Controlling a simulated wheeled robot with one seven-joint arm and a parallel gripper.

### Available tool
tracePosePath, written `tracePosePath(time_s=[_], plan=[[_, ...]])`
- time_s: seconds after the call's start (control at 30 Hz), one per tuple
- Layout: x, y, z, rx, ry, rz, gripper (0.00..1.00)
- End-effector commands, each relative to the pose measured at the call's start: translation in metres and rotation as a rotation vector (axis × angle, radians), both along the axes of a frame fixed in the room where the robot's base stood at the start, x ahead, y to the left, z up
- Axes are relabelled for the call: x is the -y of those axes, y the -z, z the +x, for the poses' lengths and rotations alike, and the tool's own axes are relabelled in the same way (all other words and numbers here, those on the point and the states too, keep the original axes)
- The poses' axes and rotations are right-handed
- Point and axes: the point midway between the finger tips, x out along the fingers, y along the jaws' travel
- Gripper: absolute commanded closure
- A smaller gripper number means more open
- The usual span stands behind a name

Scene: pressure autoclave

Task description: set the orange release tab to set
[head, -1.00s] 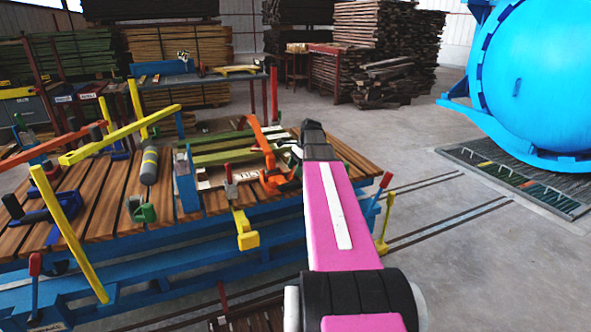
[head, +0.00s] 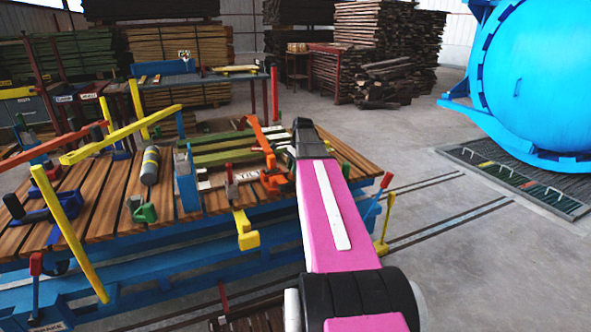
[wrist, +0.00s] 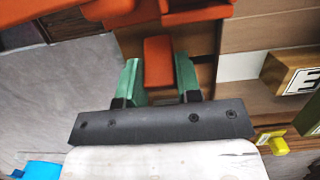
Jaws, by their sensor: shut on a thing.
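In the wrist view, the orange release tab (wrist: 158,62) is a small block between the two green fingers of my gripper (wrist: 158,78). The fingers stand on either side of it and are shut on it. More orange parts of its fixture lie just beyond it. In the head view, an orange clamp-like fixture (head: 271,181) sits on the slatted table, left of my pink arm. My gripper is hidden there behind my arm. A wooden block with a partly cut-off letter E (wrist: 300,80) is at the right of the wrist view.
The slatted wooden table (head: 105,205) carries yellow bars (head: 120,135), a grey cylinder (head: 150,166), a green clamp (head: 143,209) and a tall orange lever (head: 262,140). A blue autoclave (head: 535,85) stands at the right. The concrete floor between is mostly clear.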

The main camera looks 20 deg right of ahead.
Motion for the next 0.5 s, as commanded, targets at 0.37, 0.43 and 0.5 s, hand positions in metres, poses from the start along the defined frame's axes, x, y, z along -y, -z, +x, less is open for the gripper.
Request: tracePosePath(time_s=[0.37,0.43,0.5], plan=[[-0.013,-0.004,-0.001,0.010,-0.002,-0.237,0.92],[-0.014,-0.004,-0.001,0.009,-0.001,-0.267,0.92],[-0.015,-0.005,-0.001,0.011,-0.001,-0.291,0.92]])
